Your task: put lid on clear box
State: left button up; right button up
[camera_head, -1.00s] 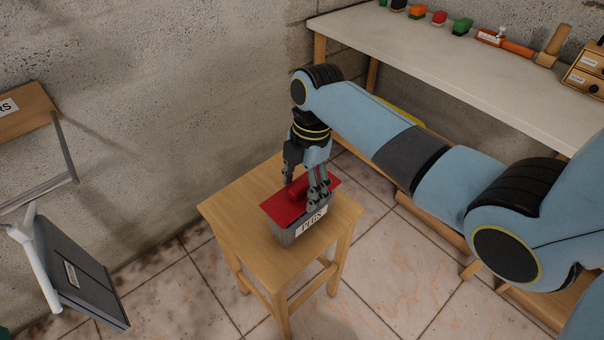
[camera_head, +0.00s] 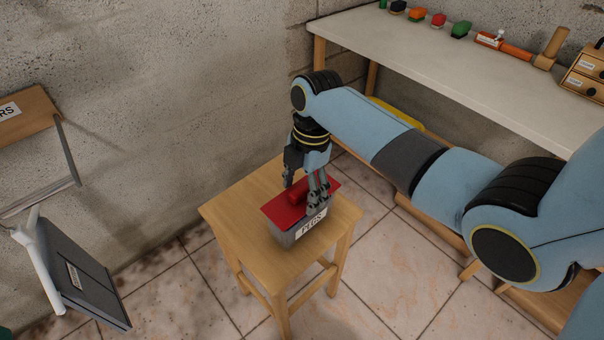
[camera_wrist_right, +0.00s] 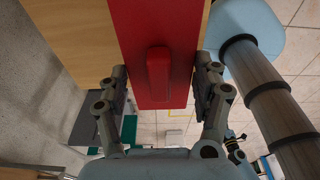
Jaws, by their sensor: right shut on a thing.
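The red lid (camera_head: 283,211) with its raised red handle (camera_head: 298,193) is over the grey-looking box (camera_head: 289,238), which carries a PEGS label and stands on the wooden stool. Whether the lid rests fully on the rim cannot be told. My right gripper (camera_head: 304,192) reaches down from above and is shut on the lid. In the right wrist view, the fingers (camera_wrist_right: 164,88) are on both sides of the lid (camera_wrist_right: 157,30), with the handle between them. The box is hidden under the lid there. My left gripper is not in view.
The wooden stool (camera_head: 239,204) has bare top around the box. A white-topped bench (camera_head: 420,50) with several small coloured items runs along the right wall. A wooden shelf (camera_head: 22,115) and a dark grey panel (camera_head: 80,275) are at the left. Tiled floor (camera_head: 375,265) lies around the stool.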

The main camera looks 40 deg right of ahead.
jog(key=shift+f+b, duration=0.55)
jog(key=shift+f, duration=0.45)
dwell(0.5)
jog(key=o, duration=1.2)
jog(key=shift+o, duration=0.3)
jog(key=shift+o, duration=0.5)
